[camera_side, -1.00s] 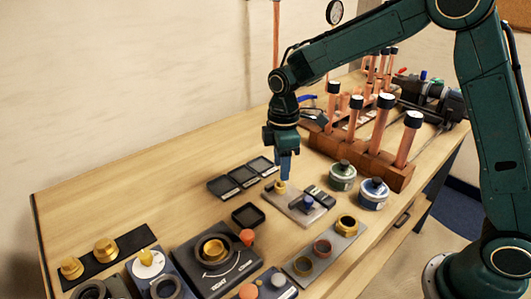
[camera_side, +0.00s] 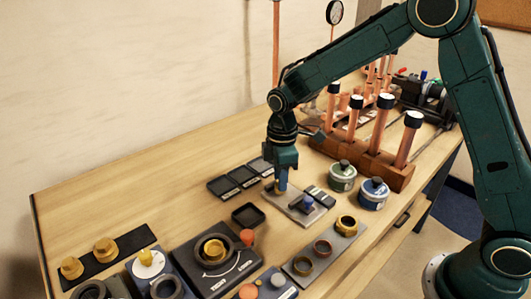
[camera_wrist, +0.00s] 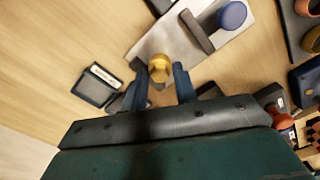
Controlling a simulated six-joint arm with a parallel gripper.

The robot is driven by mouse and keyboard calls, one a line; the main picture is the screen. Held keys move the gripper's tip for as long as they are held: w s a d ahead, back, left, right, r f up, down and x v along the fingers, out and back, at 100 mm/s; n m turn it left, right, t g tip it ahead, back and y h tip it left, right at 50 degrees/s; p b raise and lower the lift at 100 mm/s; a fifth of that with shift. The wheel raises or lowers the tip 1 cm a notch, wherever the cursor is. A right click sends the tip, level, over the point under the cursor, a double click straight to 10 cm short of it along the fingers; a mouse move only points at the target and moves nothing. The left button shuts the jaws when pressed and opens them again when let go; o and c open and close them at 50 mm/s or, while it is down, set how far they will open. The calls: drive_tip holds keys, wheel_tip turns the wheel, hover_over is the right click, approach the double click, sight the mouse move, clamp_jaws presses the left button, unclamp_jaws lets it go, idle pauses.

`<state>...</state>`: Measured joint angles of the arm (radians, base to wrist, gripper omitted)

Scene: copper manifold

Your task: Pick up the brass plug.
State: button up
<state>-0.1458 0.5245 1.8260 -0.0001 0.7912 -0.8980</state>
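The brass plug (camera_wrist: 159,68) is a small gold-coloured piece on a pale plate, seen in the wrist view between the tips of my two blue fingers. My gripper (camera_wrist: 159,78) is open, with a finger on each side of the plug and a gap visible between. In the side view my gripper (camera_side: 281,187) points straight down over the left part of the pale plate (camera_side: 304,219), and its fingers hide the plug. I cannot tell how far down along the plug the fingertips reach.
A blue knob (camera_side: 307,202) and dark blocks share the plate. Small black trays (camera_side: 241,178) lie behind it, and another black tray (camera_side: 248,215) stands in front. Two tins (camera_side: 342,177) and a wooden rack of copper pipes (camera_side: 368,157) stand to the right.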

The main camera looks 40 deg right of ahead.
clamp_jaws()
drive_tip(key=shift+r, duration=0.1)
wheel_tip(320, 180, up, 20)
idle(0.6)
idle(0.5)
